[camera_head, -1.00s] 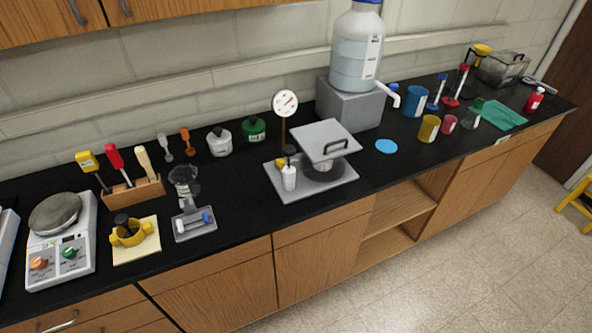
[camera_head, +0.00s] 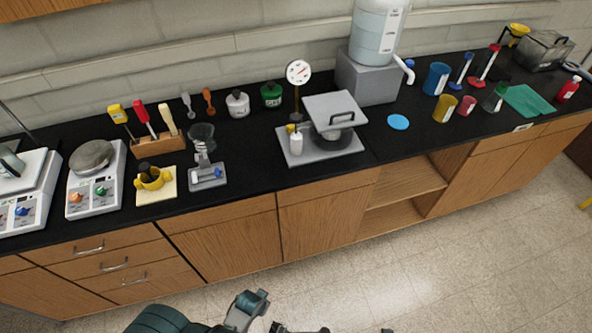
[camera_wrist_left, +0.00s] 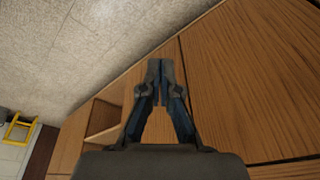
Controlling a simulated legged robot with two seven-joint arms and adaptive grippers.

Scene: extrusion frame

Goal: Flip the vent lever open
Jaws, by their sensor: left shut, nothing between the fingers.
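A grey plate (camera_head: 350,151) on the black counter carries a dial gauge (camera_head: 298,72) on a post, a grey square lid with a black handle (camera_head: 328,107), a dark round vessel partly under that lid, and a small white bottle (camera_head: 296,143). A tiny yellow part (camera_head: 291,128) shows behind the bottle; I cannot tell whether it is the vent lever, and no lever is clear elsewhere. My left gripper (camera_wrist_left: 160,72) is shut and empty in the left wrist view, in front of the wooden cabinet fronts, away from the plate. My right gripper is not in view.
A water jug (camera_head: 378,32) stands on a grey block (camera_head: 365,78) behind the plate. A blue disc (camera_head: 398,122) lies to its right. The floor (camera_head: 430,270) before the cabinets is clear.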

